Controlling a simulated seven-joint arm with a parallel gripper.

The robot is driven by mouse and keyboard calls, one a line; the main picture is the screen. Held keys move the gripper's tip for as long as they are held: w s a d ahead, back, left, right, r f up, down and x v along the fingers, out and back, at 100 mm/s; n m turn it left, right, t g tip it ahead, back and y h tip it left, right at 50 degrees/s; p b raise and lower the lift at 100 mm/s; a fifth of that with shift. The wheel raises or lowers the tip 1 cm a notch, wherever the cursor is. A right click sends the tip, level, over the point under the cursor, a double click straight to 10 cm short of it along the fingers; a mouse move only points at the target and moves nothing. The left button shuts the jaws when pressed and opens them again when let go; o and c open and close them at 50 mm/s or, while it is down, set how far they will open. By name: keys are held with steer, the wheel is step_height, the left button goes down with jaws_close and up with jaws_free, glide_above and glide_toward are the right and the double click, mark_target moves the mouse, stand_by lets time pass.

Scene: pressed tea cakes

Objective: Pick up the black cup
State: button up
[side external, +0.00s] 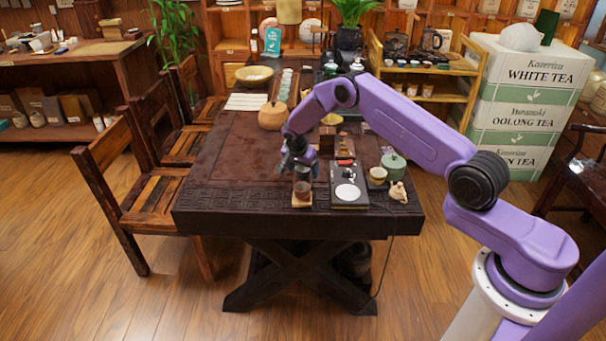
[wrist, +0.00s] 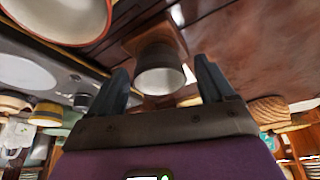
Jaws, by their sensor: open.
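The dark cup (side external: 302,191), brownish-black outside, stands upright on a small wooden coaster (side external: 299,204) near the front edge of the table in the side view. In the wrist view the cup (wrist: 157,52) shows a pale inside and lies ahead, between the lines of the two fingers. My gripper (side external: 298,168) is right above the cup in the side view, pointing down. In the wrist view my gripper (wrist: 162,76) is open, with its fingers apart and nothing held. I cannot tell how far the fingertips are from the rim.
A dark tray (side external: 340,172) with a white disc (side external: 347,192) lies just right of the cup. Beyond it are a pale cup (side external: 377,176), a green lidded pot (side external: 394,163) and a small figurine (side external: 398,191). The tabletop (side external: 240,170) left of the gripper is clear.

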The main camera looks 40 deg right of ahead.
steer(key=c, duration=1)
steer(key=shift+c, duration=0.2)
steer(key=shift+r, duration=0.1)
